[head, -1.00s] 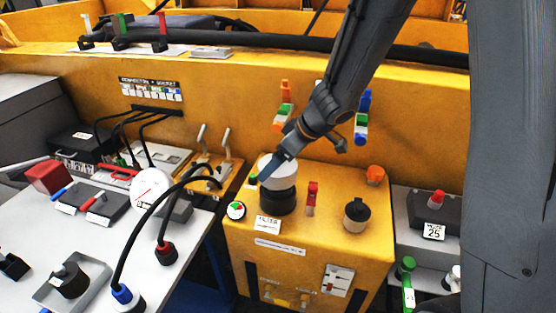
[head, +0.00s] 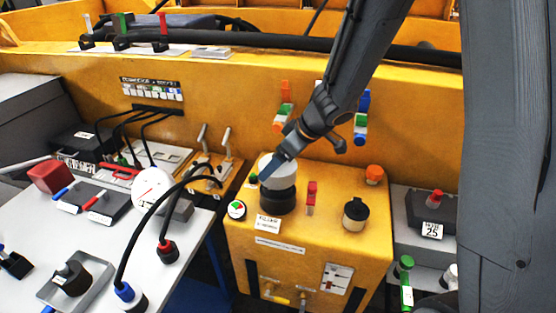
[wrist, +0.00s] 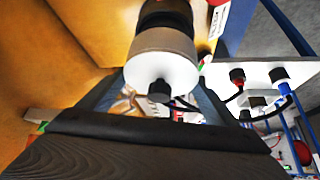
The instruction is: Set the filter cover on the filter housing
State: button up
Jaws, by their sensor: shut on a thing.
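The filter cover (head: 277,163) is a pale round piece, and the wrist view shows it with a black knob on its near face (wrist: 160,65). My gripper (head: 270,172) is shut on it, with one finger on each side of it in the wrist view. The filter housing (head: 278,198) is a black cylinder upright on the yellow cabinet; it also shows beyond the cover in the wrist view (wrist: 167,14). The cover is directly above the housing and looks in line with it. I cannot tell whether it is fully seated. My gripper hides part of the cover.
On the yellow cabinet (head: 340,215) stand a red piece (head: 311,192), a black-capped pot (head: 356,213), an orange knob (head: 374,174) and a round button (head: 236,209). Upright levers (head: 226,146) and arched black cables stand to the left. A grey bench (head: 110,235) holds several parts.

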aim_at(284, 166)
jog(key=shift+f+b, duration=1.2)
jog(key=shift+f, duration=0.85)
jog(key=o, duration=1.6)
jog(key=p+v, duration=0.1)
jog(key=v, duration=0.7)
jog(key=shift+p, duration=0.3)
jog(key=shift+a+f, duration=0.1)
jog(key=shift+f, duration=0.05)
